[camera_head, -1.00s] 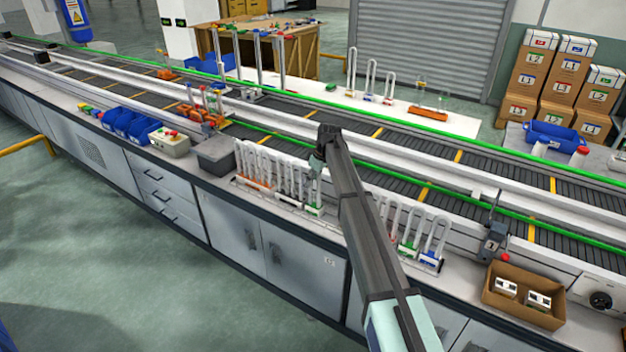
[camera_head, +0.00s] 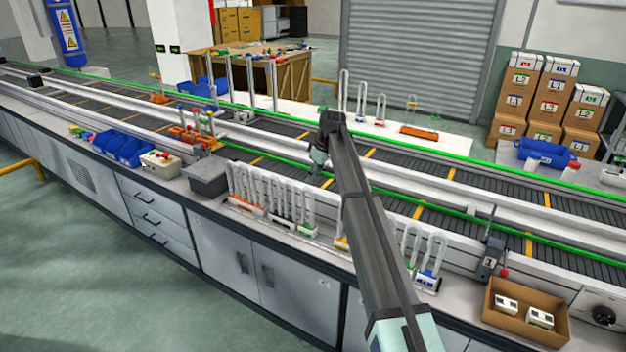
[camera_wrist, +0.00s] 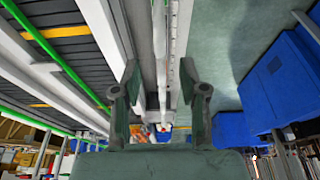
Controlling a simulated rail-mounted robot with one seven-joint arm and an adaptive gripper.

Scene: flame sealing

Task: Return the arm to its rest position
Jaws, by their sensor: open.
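My gripper (camera_head: 320,157) hangs at the end of my arm, pointing down, raised above the bench with the conveyor behind it in the head view. In the wrist view my gripper (camera_wrist: 162,88) has its two fingers wide apart with nothing between them. Long racks of white looped tubes (camera_head: 268,195) with orange and green bases stand on the bench at the lower left of the gripper, apart from it. More looped tubes with blue and green bases (camera_head: 428,258) stand right of my arm, which hides part of the bench between the groups.
A grey box (camera_head: 208,178) and blue bins (camera_head: 122,148) stand left along the bench. A cardboard box (camera_head: 525,312) with white items lies at the right. The conveyor (camera_head: 400,170) with green rails runs behind. The floor in front is clear.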

